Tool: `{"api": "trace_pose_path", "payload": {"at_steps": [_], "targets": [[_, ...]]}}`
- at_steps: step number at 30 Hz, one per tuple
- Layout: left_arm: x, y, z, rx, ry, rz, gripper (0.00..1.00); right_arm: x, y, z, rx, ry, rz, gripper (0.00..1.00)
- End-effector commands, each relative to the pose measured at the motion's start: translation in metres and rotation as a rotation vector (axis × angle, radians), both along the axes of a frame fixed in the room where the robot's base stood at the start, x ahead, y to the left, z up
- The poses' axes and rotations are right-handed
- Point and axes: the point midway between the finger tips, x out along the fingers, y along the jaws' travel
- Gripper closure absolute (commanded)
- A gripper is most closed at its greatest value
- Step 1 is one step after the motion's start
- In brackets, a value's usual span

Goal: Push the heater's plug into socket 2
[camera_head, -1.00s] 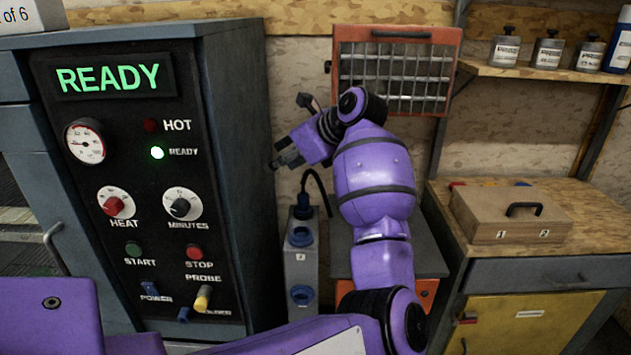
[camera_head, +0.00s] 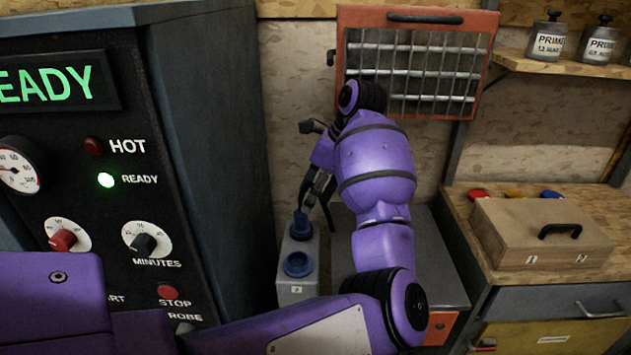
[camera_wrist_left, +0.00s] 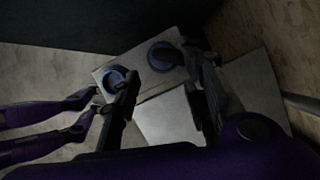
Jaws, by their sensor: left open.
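My left gripper (camera_head: 309,205) is open, pointing down over the far end of a grey socket box (camera_head: 291,292). A blue-and-black plug (camera_head: 301,221) stands at the box's far socket; I cannot tell how deep it sits. In the left wrist view, the open fingers (camera_wrist_left: 168,75) are on either side of the far socket (camera_wrist_left: 158,58), apart from the dark plug top. The near blue socket (camera_head: 298,264) is empty. A small label on the box is too blurred to read surely. The orange-framed grille (camera_head: 415,70), which looks like the heater, is behind my arm.
A dark control cabinet (camera_head: 215,150) with a lit READY display stands close left of the socket box. A grey-topped unit (camera_head: 437,270) is right of it, under my arm. A wooden case (camera_head: 540,235) lies on the right bench.

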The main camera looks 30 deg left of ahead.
Motion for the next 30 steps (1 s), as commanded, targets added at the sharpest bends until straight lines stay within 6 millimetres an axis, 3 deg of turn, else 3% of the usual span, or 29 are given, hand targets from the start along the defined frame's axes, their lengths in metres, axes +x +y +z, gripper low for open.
{"api": "trace_pose_path", "payload": {"at_steps": [5,18,30], "targets": [[-0.001,0.003,-0.007,0.001,0.001,0.0,0.6,-0.006,-0.003,-0.001,-0.004,0.011,-0.001,0.6],[-0.008,0.026,-0.063,0.002,0.002,-0.001,0.6,-0.013,-0.008,0.002,-0.012,0.02,-0.001,0.6],[-0.009,0.029,-0.072,0.001,0.0,0.0,0.6,-0.003,-0.004,0.005,-0.004,0.004,-0.001,0.6]]}}
